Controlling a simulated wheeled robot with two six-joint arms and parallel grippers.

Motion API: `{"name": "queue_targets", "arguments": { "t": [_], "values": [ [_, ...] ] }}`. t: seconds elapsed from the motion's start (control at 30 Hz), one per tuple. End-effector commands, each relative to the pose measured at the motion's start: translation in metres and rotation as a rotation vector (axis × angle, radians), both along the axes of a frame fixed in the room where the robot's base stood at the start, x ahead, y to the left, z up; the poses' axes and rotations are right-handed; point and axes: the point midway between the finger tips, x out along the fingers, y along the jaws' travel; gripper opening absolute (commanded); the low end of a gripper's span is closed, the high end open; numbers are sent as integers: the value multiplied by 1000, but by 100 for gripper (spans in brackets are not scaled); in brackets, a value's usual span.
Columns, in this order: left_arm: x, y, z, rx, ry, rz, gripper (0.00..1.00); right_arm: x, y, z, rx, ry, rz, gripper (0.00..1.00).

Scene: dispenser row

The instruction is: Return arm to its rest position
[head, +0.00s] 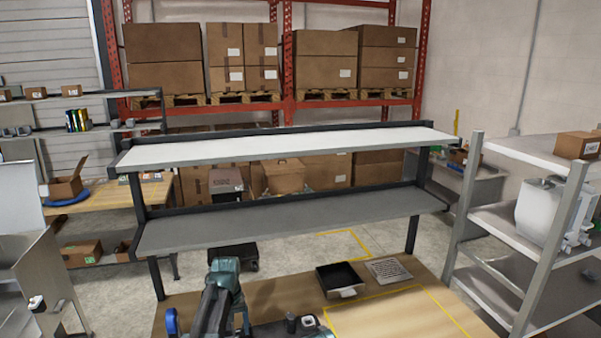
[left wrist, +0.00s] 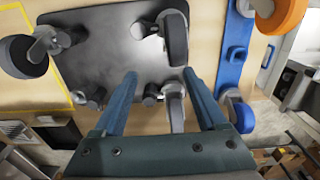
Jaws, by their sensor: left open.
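My left arm (head: 217,295) rises at the bottom of the head view, left of the middle, over the wooden workbench (head: 270,292). Its gripper cannot be made out there. In the left wrist view my left gripper (left wrist: 160,73) shows two teal fingers spread apart, with nothing held between them. Beyond the fingers lies a dark plate (left wrist: 110,45) with several caster wheels on and around it. I cannot tell how far the fingertips are from it. My right gripper is in neither view.
A blue bracket (left wrist: 234,55) and an orange wheel (left wrist: 280,14) lie beside the plate. A black tray (head: 338,280) and a printed sheet (head: 388,270) sit on the bench. An empty two-level shelf (head: 290,211) spans behind; a metal rack (head: 500,218) stands right.

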Motion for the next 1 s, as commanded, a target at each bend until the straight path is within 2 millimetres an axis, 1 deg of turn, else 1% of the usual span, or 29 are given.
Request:
{"name": "queue_targets", "arguments": {
  "t": [0.03,0.1,0.37,0.47,0.57,0.67,0.77,0.8,0.87,0.9,1.0],
  "values": [
    [-1,-1,-1,0,0,-1,74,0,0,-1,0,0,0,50],
    [-10,-8,-8,3,2,-22,74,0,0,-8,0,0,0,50],
    [-35,-31,-26,13,8,-91,74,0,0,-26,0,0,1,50],
    [-50,-42,-37,19,12,-131,74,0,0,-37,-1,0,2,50],
    [-70,-56,-51,27,17,-181,74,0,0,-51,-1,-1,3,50],
    [-95,-72,-68,36,22,-242,74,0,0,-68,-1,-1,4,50],
    [-126,-90,-89,47,30,-318,74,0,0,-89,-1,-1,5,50],
    [-140,-96,-98,52,34,-354,74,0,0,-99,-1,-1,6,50],
    [-163,-106,-113,62,39,-410,74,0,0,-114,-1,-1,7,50],
    [-179,-112,-123,68,42,-450,74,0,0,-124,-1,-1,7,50],
    [-211,-124,-141,81,49,-534,74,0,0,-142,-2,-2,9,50]
  ]
}}
